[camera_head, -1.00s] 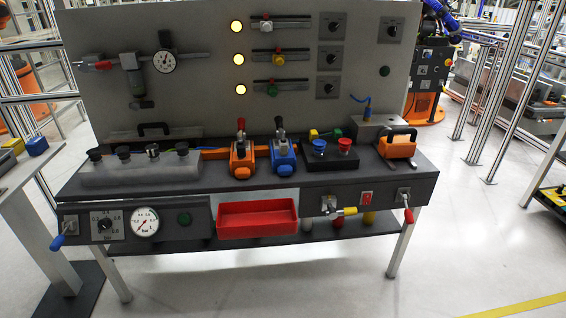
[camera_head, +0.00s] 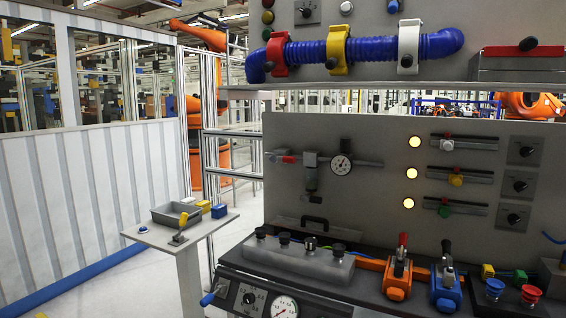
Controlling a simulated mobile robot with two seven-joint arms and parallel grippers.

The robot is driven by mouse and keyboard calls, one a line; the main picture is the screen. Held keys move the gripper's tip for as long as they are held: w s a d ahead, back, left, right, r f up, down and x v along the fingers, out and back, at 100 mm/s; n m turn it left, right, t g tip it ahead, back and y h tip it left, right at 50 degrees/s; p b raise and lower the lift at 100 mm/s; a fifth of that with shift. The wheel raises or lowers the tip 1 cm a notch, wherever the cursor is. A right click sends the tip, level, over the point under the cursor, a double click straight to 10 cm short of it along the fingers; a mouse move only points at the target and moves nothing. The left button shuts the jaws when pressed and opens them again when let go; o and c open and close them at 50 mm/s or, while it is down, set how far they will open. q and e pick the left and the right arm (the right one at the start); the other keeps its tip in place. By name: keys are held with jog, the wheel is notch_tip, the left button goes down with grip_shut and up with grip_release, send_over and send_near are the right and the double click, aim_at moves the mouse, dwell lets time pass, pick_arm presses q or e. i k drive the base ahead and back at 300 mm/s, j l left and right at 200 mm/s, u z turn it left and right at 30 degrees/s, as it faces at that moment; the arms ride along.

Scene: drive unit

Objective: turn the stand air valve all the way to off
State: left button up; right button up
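An air line with a red-handled valve (camera_head: 288,159) runs across the left of the grey back panel (camera_head: 365,225). The red handle lies roughly along the pipe. A regulator (camera_head: 310,178) and a round white gauge (camera_head: 341,165) sit to its right on the same line. A blue-handled lever (camera_head: 208,298) is at the front left corner of the stand, pointing down to the left. No label shows which of these is the stand air valve. Neither of my grippers is in view.
A small side table (camera_head: 160,238) with a grey tray stands left of the stand. Orange and blue clamps (camera_head: 397,280) stand on the bench top. A blue hose (camera_head: 370,48) crosses above. A white ribbed wall (camera_head: 90,190) is at the left, with open floor before it.

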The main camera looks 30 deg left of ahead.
aim_at(274, 158)
jog(key=i+j+z, duration=0.15)
jog(key=j, duration=0.3)
jog(key=i+j+z, duration=0.15)
jog(key=j, duration=0.35)
jog(key=i+j+z, duration=0.1)
jog(key=j, duration=0.4)
jog(key=i+j+z, duration=0.15)
jog(key=j, duration=0.35)
jog(key=j+z, duration=0.15)
jog(key=j, duration=0.35)
jog(key=i, duration=0.05)
